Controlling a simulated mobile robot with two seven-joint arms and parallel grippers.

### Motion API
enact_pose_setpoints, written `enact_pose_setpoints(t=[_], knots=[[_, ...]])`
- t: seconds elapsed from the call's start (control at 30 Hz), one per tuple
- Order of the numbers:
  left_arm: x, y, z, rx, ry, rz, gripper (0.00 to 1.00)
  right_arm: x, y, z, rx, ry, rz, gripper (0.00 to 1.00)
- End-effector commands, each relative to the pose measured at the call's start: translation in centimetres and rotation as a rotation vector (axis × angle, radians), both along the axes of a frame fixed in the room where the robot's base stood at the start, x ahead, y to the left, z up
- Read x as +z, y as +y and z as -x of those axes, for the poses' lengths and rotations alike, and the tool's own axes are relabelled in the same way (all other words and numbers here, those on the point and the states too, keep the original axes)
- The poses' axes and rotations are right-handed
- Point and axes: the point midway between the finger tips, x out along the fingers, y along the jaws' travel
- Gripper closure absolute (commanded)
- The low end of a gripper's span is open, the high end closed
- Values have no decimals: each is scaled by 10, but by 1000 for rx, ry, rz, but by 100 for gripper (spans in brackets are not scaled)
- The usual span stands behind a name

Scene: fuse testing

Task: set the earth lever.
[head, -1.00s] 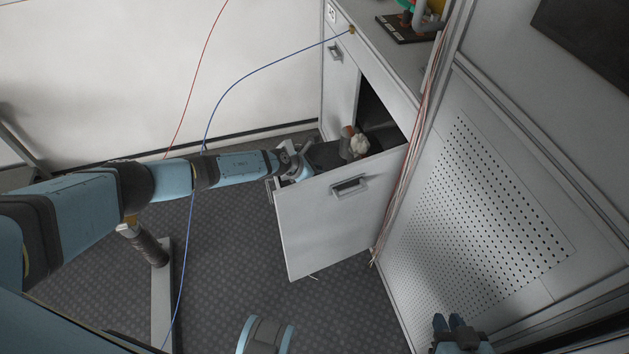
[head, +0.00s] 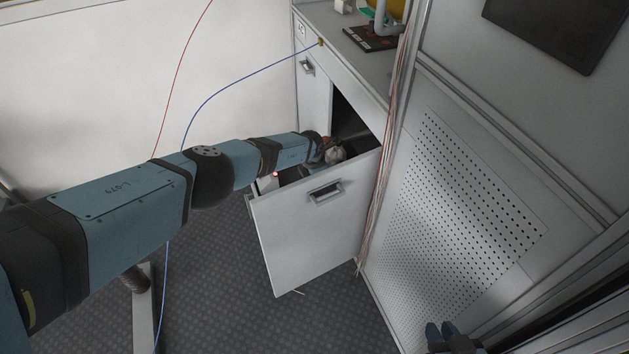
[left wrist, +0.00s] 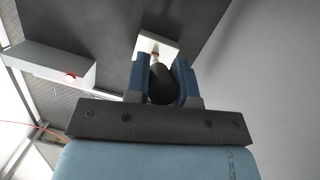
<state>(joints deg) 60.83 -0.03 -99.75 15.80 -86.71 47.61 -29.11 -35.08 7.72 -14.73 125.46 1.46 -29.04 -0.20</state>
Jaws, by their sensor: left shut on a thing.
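My left gripper (left wrist: 172,82) is shut on a dark rounded handle (left wrist: 160,86) in the left wrist view. The handle sits on a short brownish stem at a small white plate (left wrist: 157,46); it looks like the earth lever. In the head view my left arm reaches into the open front compartment of the cabinet, where the wrist and the compartment's panel hide the fingers and the lever.
The open drawer-like front (head: 312,225) has a handle (head: 325,193). A white block with a red light (left wrist: 70,76) is nearby. Cables hang beside the perforated panel (head: 455,200); a blue wire (head: 232,80) crosses above my left arm.

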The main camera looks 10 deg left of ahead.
Motion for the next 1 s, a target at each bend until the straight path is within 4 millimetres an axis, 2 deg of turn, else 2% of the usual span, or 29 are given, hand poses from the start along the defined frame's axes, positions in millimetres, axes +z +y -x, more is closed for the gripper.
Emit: enact_pose_setpoints(t=[0.53,0.57,0.6,0.67,1.0], knots=[[-2,0,0,-1,16,-24,100,-2,2,1,4,-4,-6,77],[-2,0,0,-1,16,-24,72,-2,2,1,4,-4,-6,77],[-3,0,0,-1,16,-23,63,-2,2,1,5,-4,-6,77],[-2,0,0,0,16,-22,52,-2,2,1,4,-3,-6,77],[3,-1,0,-1,14,-21,52,2,1,1,4,-2,-4,77]])
